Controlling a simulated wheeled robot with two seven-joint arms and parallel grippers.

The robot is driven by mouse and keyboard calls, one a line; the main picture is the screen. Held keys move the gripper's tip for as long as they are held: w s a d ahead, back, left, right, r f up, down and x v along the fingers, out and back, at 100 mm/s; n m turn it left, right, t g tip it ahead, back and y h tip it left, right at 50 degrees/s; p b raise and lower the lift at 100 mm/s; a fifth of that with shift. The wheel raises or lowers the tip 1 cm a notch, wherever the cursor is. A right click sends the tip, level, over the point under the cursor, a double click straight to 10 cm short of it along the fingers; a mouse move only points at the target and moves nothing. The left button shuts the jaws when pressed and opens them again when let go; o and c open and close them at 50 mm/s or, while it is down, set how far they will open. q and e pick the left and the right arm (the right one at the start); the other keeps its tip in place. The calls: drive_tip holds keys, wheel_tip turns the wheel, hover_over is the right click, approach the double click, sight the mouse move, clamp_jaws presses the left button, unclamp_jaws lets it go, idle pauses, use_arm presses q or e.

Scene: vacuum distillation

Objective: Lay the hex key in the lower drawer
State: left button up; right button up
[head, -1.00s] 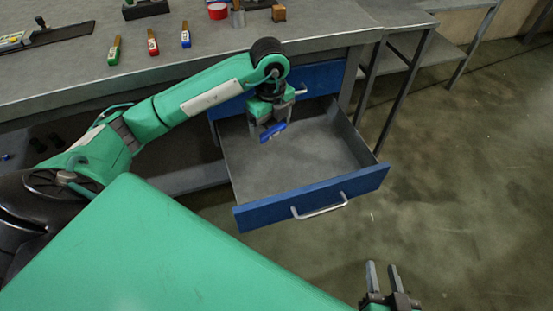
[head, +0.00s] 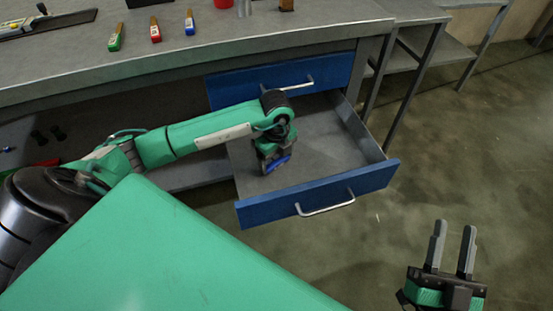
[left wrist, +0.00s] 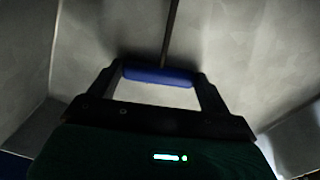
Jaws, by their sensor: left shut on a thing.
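The lower drawer (head: 372,150) is pulled open, with a blue front, a grey inside and a metal handle. My left gripper (head: 274,168) is down inside it, near its left side. It is shut on the blue handle of the hex key (head: 283,161). In the left wrist view the blue handle (left wrist: 158,76) lies across between the fingertips, and its thin dark shaft points away over the grey drawer floor. I cannot tell whether the key touches the floor. My right gripper (head: 453,246) is open and empty, over the floor at the lower right.
The upper drawer (head: 335,73) is closed above the open one. Green, red and blue handled tools (head: 155,29) lie on the workbench (head: 60,62). The right part of the drawer is empty. A grey side table (head: 410,10) stands at the right.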

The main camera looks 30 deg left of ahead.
use_arm(q)
drive_tip(key=shift+f, duration=0.1)
use_arm(e)
drive_tip(key=shift+r, duration=0.1)
use_arm(q)
drive_tip(key=o, duration=0.9)
use_arm(e)
drive_tip(key=shift+s+d+r, duration=0.1)
drive_tip(key=shift+r, duration=0.1)
use_arm(q)
drive_tip(key=shift+o, duration=0.2)
wheel_tip(320, 180, up, 5)
drive_tip(key=shift+r+p, duration=0.1)
drive_tip(key=shift+p, duration=0.7)
wheel_tip(320, 180, up, 7)
drive_tip(key=p, duration=0.1)
use_arm(e)
drive_tip(key=s+a+f+g, duration=0.1)
drive_tip(key=a+f+g, duration=0.1)
drive_tip(key=f+g, duration=0.2)
drive_tip(key=s+a+f+g, duration=0.1)
drive_tip(key=f+g, duration=0.3)
drive_tip(key=f, duration=0.5)
drive_tip(key=shift+s+a+f, duration=0.35)
drive_tip(key=shift+s+a, duration=0.05)
drive_tip(key=shift+s, duration=0.1)
use_arm(q)
drive_tip(key=shift+r+p, duration=0.1)
drive_tip(key=shift+p, duration=0.25)
